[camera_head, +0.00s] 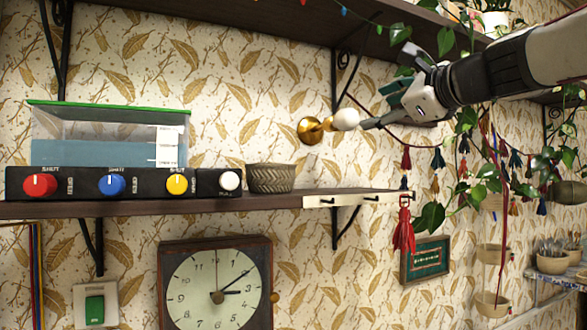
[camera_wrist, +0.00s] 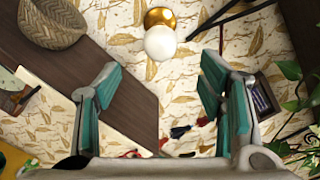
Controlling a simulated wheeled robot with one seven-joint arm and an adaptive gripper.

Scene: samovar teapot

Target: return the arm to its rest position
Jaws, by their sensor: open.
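My gripper (camera_head: 383,106) is at the end of my arm, which reaches in from the upper right in the head view. It is raised above the right end of the wall shelf (camera_head: 120,208). In the wrist view my gripper (camera_wrist: 160,78) shows two teal-padded fingers spread wide with nothing between them. A brass wall lamp with a white globe (camera_head: 346,119) is close to the fingertips in the head view. In the wrist view the white globe (camera_wrist: 160,42) is beyond the fingers; I cannot tell whether one touches it.
The shelf holds a woven basket (camera_head: 270,178), a panel of coloured knobs (camera_head: 112,184) and a clear tank (camera_head: 105,135). A red tassel (camera_head: 404,232) hangs at its right end. An upper shelf (camera_head: 270,18), hanging vines (camera_head: 432,215) and a tasselled garland (camera_head: 406,157) are near my arm.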

